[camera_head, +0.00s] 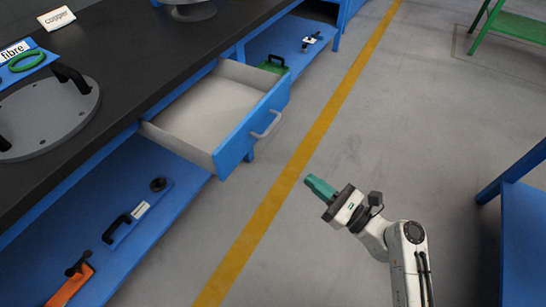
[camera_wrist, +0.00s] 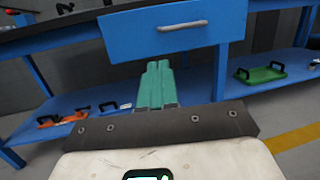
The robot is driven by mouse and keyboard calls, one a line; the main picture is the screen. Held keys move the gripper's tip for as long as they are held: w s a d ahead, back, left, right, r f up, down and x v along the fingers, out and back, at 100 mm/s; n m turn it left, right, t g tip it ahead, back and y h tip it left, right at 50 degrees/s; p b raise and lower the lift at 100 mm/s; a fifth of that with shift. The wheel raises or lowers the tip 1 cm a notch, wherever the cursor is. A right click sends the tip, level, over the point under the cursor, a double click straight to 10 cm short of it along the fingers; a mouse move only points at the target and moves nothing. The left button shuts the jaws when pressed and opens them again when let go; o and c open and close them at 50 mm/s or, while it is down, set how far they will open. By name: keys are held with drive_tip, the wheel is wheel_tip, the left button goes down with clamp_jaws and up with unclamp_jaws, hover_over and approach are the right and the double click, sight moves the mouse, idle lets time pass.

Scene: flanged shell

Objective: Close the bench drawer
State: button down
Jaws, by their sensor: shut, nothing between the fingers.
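The bench drawer (camera_head: 214,108) is pulled out from under the black bench top, and its pale inside looks empty. It has a blue front with a grey bar handle (camera_head: 267,125). In the wrist view the drawer front (camera_wrist: 134,33) is ahead and above my fingers, with the handle (camera_wrist: 182,25) near the top of the picture. My gripper (camera_head: 320,188) has teal fingers pressed together with nothing between them. It is in front of the drawer, to the lower right of the handle in the head view, and apart from it. The fingers also show in the wrist view (camera_wrist: 156,84).
The black bench top (camera_head: 115,50) bears a grey disc (camera_head: 48,118) and signs. The blue lower shelf (camera_head: 165,195) holds several handled items. A yellow floor line (camera_head: 290,172) runs past the drawer. A blue table (camera_head: 522,235) stands at right. Grey floor between is clear.

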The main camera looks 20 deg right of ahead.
sight(195, 123)
drive_tip(key=b+x, duration=0.1)
drive_tip(key=x, duration=1.3)
drive_tip(key=shift+w+d+r, duration=0.1)
drive_tip(key=shift+d, duration=0.05)
drive_tip(key=w+a+b, duration=0.2)
drive_tip(key=w+a, duration=0.3)
drive_tip(key=w, duration=0.2)
drive_tip(key=w+a+b, duration=0.3)
drive_tip(key=w+a, duration=0.2)
drive_tip(key=w, duration=0.1)
drive_tip(key=w+a+b, duration=0.2)
drive_tip(key=w+a, duration=0.3)
drive_tip(key=w, duration=0.2)
drive_tip(key=shift+w, duration=0.3)
drive_tip(key=shift+w+a+b, duration=0.4)
drive_tip(key=shift+w+b, duration=0.1)
drive_tip(key=shift+w, duration=0.05)
drive_tip(key=shift+r, duration=0.15)
drive_tip(key=shift+w+r+m, duration=0.1)
drive_tip(key=shift+m, duration=0.2)
